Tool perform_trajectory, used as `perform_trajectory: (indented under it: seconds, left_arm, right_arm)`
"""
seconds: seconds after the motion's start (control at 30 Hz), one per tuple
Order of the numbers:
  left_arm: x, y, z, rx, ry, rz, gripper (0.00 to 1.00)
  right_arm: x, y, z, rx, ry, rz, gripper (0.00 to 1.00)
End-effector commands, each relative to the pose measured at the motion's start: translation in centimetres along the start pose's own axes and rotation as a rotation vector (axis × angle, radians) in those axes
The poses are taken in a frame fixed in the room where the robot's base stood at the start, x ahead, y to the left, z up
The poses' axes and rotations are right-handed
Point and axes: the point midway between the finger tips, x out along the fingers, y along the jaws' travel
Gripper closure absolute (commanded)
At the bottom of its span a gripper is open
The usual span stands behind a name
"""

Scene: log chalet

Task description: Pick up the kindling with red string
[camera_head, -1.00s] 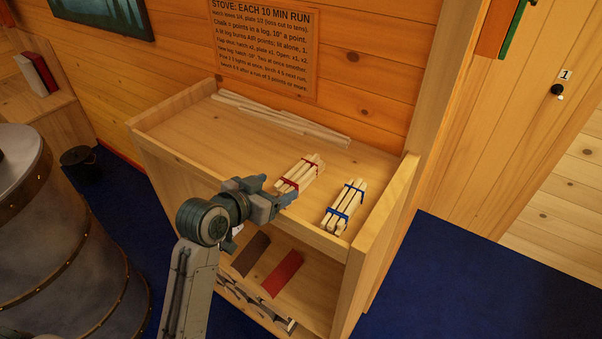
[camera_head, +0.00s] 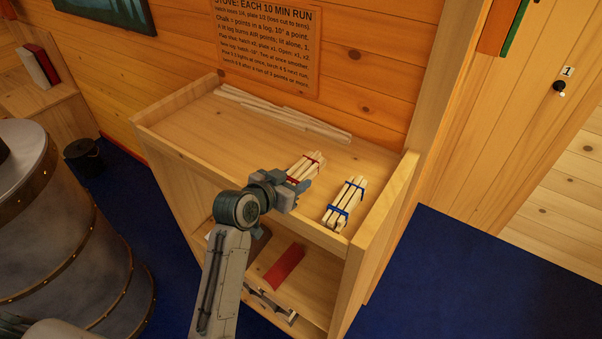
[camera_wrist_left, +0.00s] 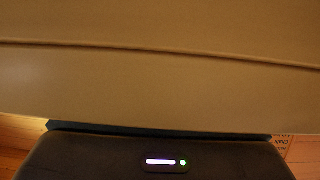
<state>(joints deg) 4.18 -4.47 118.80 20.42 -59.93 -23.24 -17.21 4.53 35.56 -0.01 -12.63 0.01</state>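The kindling with red string (camera_head: 309,164) is a small bundle of pale sticks on the top shelf of the wooden stand. My left gripper (camera_head: 291,187) is right at its near end in the head view and hides its lower part. Whether the fingers are around the bundle or touching it, and how far apart they are, does not show. The left wrist view is filled by a close tan surface (camera_wrist_left: 160,80) with a dark line across it, which I cannot identify. My right gripper is not in view.
A blue-tied kindling bundle (camera_head: 345,203) lies close to the right of the red-tied one. Loose sticks (camera_head: 283,115) lie along the back of the stand (camera_head: 180,124). The stand has raised sides. A red item (camera_head: 285,265) lies on the shelf below. A large metal stove (camera_head: 70,240) stands at left.

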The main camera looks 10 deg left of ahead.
Motion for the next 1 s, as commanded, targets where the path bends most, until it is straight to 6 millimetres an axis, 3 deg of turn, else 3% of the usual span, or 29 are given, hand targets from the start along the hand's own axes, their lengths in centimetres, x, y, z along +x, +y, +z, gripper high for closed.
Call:
perform_trajectory:
  seconds: [0.1,0.43,0.67,0.7,1.0]
  left_arm:
    - [0.0,0.0,0.0,0.0,0.001,0.0,0.79]
    - [-0.1,0.0,-0.3,0.001,0.002,-0.001,0.79]
    - [-1.0,0.0,-2.7,0.002,0.007,0.0,0.79]
    - [-1.3,0.0,-3.4,0.003,0.008,-0.001,0.79]
    - [-7.2,-1.1,-1.2,0.007,-0.001,-0.002,0.79]
  right_arm:
    - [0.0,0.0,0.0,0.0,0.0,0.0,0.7]
    - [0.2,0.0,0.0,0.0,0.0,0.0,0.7]
    - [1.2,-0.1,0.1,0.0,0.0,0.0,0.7]
    - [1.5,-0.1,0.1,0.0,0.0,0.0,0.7]
    - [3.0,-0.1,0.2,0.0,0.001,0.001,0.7]
